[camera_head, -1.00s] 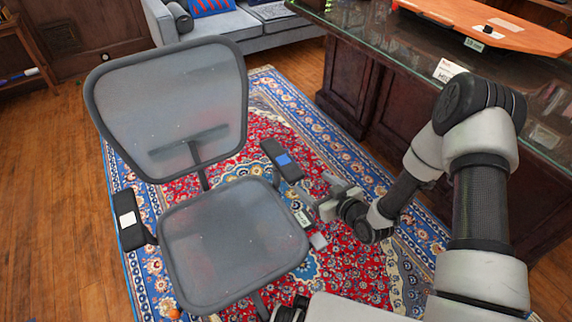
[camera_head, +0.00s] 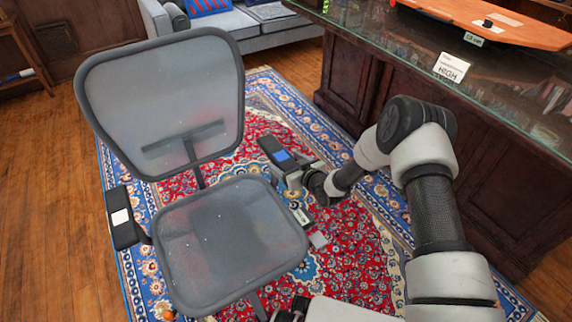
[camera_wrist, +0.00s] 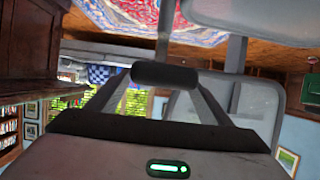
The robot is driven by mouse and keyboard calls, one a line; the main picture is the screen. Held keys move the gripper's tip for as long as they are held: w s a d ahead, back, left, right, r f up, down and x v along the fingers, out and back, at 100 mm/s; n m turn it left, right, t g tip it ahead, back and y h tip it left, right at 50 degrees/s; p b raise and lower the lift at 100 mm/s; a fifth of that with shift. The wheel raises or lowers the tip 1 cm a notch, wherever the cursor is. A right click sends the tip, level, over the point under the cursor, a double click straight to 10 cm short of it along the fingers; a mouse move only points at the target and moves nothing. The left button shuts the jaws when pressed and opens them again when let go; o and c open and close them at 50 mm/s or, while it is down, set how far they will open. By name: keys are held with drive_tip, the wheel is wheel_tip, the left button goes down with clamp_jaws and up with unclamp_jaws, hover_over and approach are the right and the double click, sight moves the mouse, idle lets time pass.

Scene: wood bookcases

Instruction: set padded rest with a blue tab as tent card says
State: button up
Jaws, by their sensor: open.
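The mesh office chair (camera_head: 225,240) has a dark padded rest with a blue tab (camera_head: 277,152) on its right side. The tent card (camera_head: 451,67) on the glass counter reads "HIGH"; its smaller line is too small to read. My gripper (camera_head: 292,176) is just below and beside the blue-tabbed rest. In the wrist view, the two fingers of my gripper (camera_wrist: 164,92) stand apart, and a dark rounded pad, seemingly the rest (camera_wrist: 165,74), lies across their tips. I cannot tell whether they touch it. The rest's support is partly hidden by my gripper.
A second padded rest with a white tab (camera_head: 122,217) is on the chair's left. A small label (camera_head: 300,216) and a grey square piece (camera_head: 318,239) show beside the seat. Patterned rug (camera_head: 350,255) lies under the chair.

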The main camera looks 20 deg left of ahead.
drive_tip(key=shift+w+a+f, duration=0.1)
drive_tip(key=shift+w+a, duration=0.05)
drive_tip(key=shift+a, duration=0.05)
drive_tip(key=c, duration=1.5)
wheel_tip(320, 180, up, 7)
drive_tip(key=shift+f+p, duration=0.2)
drive_tip(key=shift+p, duration=0.8)
drive_tip(key=o, duration=1.5)
drive_tip(key=shift+r, duration=0.1)
drive_tip(key=shift+d, duration=0.1)
